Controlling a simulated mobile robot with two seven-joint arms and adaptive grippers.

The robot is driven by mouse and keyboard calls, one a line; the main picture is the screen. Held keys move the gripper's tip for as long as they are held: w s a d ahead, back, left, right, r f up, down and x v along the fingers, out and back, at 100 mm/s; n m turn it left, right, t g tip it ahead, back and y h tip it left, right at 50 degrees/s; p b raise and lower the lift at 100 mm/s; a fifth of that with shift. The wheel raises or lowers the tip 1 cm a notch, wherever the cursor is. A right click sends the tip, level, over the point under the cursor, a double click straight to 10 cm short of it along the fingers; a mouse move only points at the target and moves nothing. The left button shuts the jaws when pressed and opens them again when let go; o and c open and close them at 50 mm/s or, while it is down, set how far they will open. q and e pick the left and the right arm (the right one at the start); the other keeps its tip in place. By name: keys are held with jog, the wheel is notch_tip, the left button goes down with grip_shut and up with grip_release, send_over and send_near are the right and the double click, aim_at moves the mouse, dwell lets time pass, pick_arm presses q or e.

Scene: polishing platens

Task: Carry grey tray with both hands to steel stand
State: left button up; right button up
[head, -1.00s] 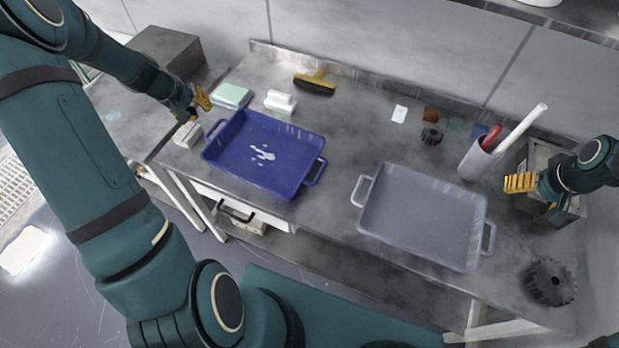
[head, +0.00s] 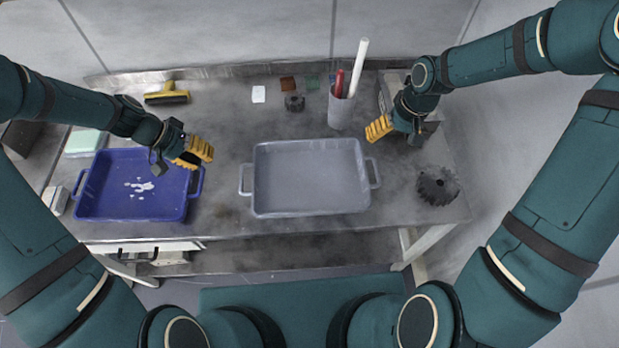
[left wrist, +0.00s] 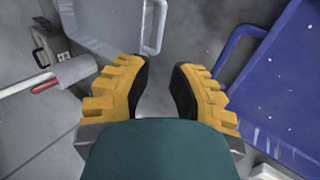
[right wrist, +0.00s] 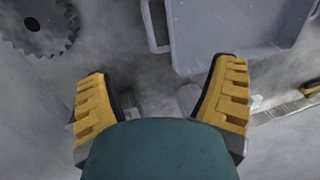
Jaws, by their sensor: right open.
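The grey tray (head: 310,180) lies flat on the steel worktable, its handles pointing left and right. My left gripper (head: 200,152) is open and empty above the blue tray's right edge, left of the grey tray and apart from it. The grey tray's left handle (left wrist: 153,28) shows ahead of its fingers in the left wrist view. My right gripper (head: 378,129) is open and empty above the table, just behind the grey tray's right handle (head: 374,172). That handle also shows in the right wrist view (right wrist: 154,28). I cannot make out which thing is the steel stand.
The blue tray (head: 105,207) with white marks stands left of the grey one. A dark toothed wheel (head: 438,186) lies to the right. A yellow-handled brush (head: 167,95) lies at the back left.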

aim_at(241, 178)
pick_arm(q)
jog(key=x, duration=1.3)
jog(key=shift+d+f, duration=0.2)
jog(key=shift+f, duration=0.15)
pick_arm(e)
jog(key=a+f, duration=0.1)
jog(key=f, duration=0.8)
jog(key=a+f, duration=0.1)
jog(key=f, duration=0.3)
jog(key=shift+a+f, duration=0.3)
jog(key=shift+a, duration=0.05)
jog(key=shift+c, duration=0.3)
pick_arm(q)
grip_shut()
pick_arm(e)
jog(key=c, duration=1.3)
jog(key=shift+c, duration=0.2)
